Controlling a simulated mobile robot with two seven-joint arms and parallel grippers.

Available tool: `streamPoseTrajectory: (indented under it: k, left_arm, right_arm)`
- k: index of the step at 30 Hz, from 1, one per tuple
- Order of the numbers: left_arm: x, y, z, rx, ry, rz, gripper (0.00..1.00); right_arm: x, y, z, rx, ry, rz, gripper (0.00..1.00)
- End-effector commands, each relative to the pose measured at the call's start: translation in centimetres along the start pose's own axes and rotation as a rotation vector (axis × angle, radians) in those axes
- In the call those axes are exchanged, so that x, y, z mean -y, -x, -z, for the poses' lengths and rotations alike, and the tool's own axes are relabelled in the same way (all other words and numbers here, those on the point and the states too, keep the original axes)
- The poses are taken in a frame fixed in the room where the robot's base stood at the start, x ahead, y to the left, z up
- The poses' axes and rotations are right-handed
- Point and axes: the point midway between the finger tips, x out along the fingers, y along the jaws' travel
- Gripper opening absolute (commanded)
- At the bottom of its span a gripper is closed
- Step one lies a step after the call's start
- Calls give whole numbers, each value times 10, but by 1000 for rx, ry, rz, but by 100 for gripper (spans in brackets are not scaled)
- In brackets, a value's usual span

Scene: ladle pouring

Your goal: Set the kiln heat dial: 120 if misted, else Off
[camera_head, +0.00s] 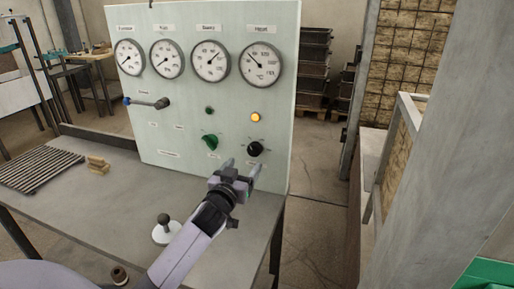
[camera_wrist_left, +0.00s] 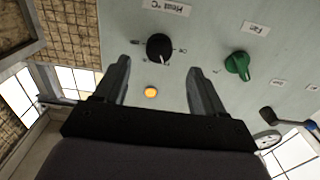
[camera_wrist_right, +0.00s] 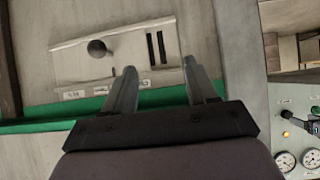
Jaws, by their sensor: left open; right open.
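The black heat dial (camera_head: 255,149) is on the upright pale panel (camera_head: 180,110), under a lit amber lamp (camera_head: 256,117). In the left wrist view the dial (camera_wrist_left: 159,47) has small marks around it and a "Heat °C" label (camera_wrist_left: 165,8) close by. The setting of its pointer is too small to read surely. My left gripper (camera_head: 243,164) is open in front of the panel, its fingertips near the dial and apart from it. My right gripper (camera_wrist_right: 160,68) is open and empty, over a pale plate (camera_wrist_right: 75,65) with a dark knob and two slots. I see no clear sign of mist.
A green knob (camera_head: 210,141) sits left of the dial. Several round gauges (camera_head: 210,61) line the panel's top, with a lever (camera_head: 150,102) below. A white-based black knob (camera_head: 164,230), a small brush (camera_head: 97,164) and a ribbed rack (camera_head: 38,170) are on the grey table (camera_head: 110,205).

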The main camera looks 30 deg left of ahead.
Motion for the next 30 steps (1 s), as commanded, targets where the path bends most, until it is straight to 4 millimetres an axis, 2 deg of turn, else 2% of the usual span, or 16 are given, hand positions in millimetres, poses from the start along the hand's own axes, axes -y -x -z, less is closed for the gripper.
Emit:
streamPoseTrajectory:
  k: [5,19,30]
  left_arm:
    - [0,-9,1,-2,-2,0,70]
    - [0,-61,1,-1,-1,0,70]
    - [0,-71,0,0,-1,-1,70]
  right_arm:
    - [1,3,-6,14,-2,1,57]
    - [1,4,-7,19,-3,2,57]
    - [1,3,-6,15,-2,1,57]
